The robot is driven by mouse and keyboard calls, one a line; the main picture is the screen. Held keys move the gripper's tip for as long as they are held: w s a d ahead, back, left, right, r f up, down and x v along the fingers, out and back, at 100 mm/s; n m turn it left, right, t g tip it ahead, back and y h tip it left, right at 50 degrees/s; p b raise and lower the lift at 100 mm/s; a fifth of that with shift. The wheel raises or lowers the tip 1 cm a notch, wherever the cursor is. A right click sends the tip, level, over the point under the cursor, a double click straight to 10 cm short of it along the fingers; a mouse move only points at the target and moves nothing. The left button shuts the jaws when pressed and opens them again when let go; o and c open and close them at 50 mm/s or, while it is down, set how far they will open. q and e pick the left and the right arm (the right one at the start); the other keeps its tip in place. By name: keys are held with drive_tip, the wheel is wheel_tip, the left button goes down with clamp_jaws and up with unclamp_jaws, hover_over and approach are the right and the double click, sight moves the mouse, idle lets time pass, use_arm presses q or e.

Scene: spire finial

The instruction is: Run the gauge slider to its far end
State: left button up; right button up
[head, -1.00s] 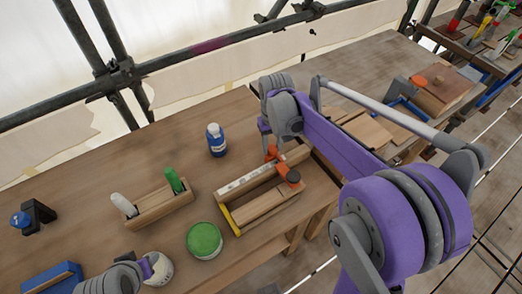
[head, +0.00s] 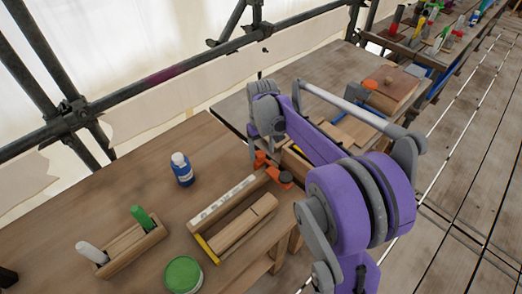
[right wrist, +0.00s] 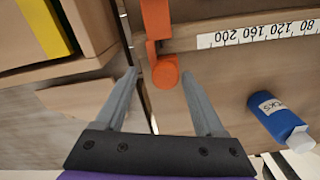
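The gauge (head: 205,217) is a long wooden frame on the bench with a white numbered scale (head: 222,201) along its back rail and a yellow strip at its near left end. Its orange slider (head: 262,160) is toward the right end, past the 200 mark in the right wrist view (right wrist: 157,20). An orange round knob (right wrist: 165,72) sits between the fingers of my right gripper (right wrist: 158,82). Those fingers are apart, with gaps on both sides of the knob. In the head view the right arm partly hides the gauge's right end. My left gripper is out of view.
A blue bottle (head: 183,172) stands behind the gauge. A wooden holder (head: 125,247) with a green and a white marker and a green-topped tin (head: 183,274) are to the left. Scaffold pipes run behind the bench. More wooden pieces lie on the bench beyond my right arm.

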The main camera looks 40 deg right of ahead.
drive_tip(key=shift+a, duration=0.1)
wheel_tip(320, 180, up, 11)
drive_tip(key=shift+p, duration=0.35)
drive_tip(key=shift+f, duration=0.1)
idle(0.5)
